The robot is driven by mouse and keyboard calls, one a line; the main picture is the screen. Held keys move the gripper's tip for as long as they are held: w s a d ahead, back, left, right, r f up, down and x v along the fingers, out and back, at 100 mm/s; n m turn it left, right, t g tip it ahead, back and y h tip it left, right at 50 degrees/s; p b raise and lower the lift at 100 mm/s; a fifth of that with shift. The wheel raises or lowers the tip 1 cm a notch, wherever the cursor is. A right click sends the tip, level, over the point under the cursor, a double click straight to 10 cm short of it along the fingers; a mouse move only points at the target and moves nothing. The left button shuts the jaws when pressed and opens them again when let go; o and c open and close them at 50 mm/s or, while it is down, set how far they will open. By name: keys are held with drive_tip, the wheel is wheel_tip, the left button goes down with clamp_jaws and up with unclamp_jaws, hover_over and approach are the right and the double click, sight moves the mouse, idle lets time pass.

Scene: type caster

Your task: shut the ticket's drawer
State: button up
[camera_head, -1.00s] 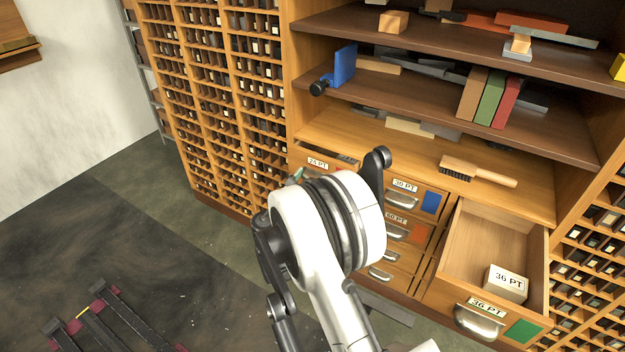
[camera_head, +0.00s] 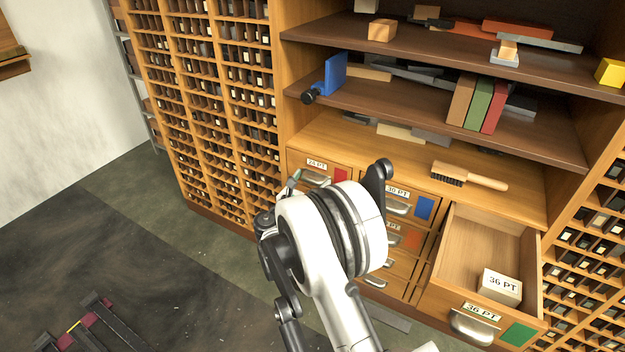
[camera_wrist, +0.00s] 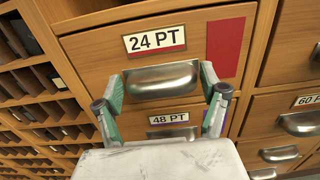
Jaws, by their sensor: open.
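The 24 PT drawer (camera_head: 318,168), with a red patch and a metal handle, looks flush with the cabinet; it fills the wrist view (camera_wrist: 188,60). My gripper (camera_wrist: 161,80) is open and empty, its green-sided fingers on either side of that handle; contact is unclear. In the head view my gripper (camera_head: 293,182) is partly hidden by my arm. The 36 PT drawer (camera_head: 475,327), with a green patch, is pulled far out at the right. I cannot make out a separate ticket.
The 30 PT drawer (camera_head: 399,202), with a blue patch, and the 60 PT drawer (camera_wrist: 298,122) look shut. A 48 PT drawer (camera_wrist: 170,119) is below the 24 PT one. A brush (camera_head: 470,177) lies on the counter above. The floor at left is mostly clear.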

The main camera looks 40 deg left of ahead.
drive_tip(key=s+d, duration=0.1)
drive_tip(key=s, duration=1)
drive_tip(key=shift+d, duration=0.15)
